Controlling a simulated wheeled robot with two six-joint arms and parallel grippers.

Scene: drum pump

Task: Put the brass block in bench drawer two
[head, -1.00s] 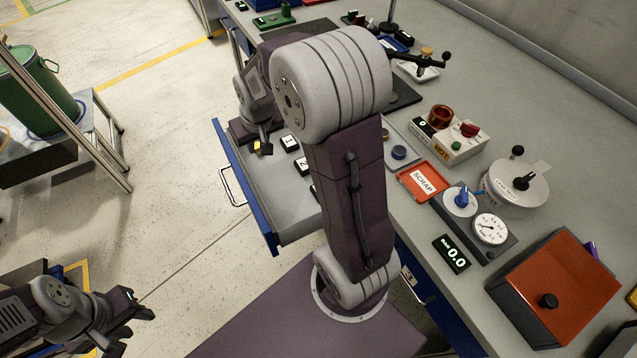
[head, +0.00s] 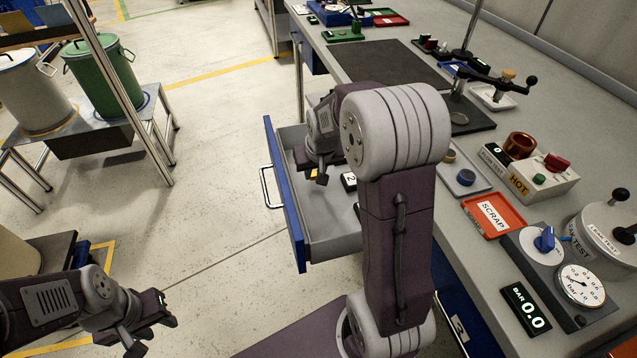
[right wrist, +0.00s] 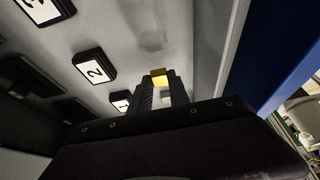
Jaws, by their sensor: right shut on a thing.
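The brass block (right wrist: 158,75) is a small yellow piece between the fingertips of my right gripper (right wrist: 163,88) in the right wrist view. In the head view the block (head: 314,174) shows just below the right gripper (head: 320,166), within the open drawer (head: 335,243). I cannot tell whether the block touches the drawer floor. Number tiles lie in the drawer; tile 2 (head: 349,181) is just right of the block, and it also shows in the right wrist view (right wrist: 95,68). The drawer front's own number is hidden. My left gripper (head: 152,326) is open and empty at lower left, away from the bench.
The blue drawer front (head: 284,200) with its handle juts into the aisle. A red scrap tray (head: 494,216), a hot plate unit (head: 530,170) and a gauge (head: 580,284) stand on the bench. A green drum (head: 105,78) stands on a stand at left. Floor between is clear.

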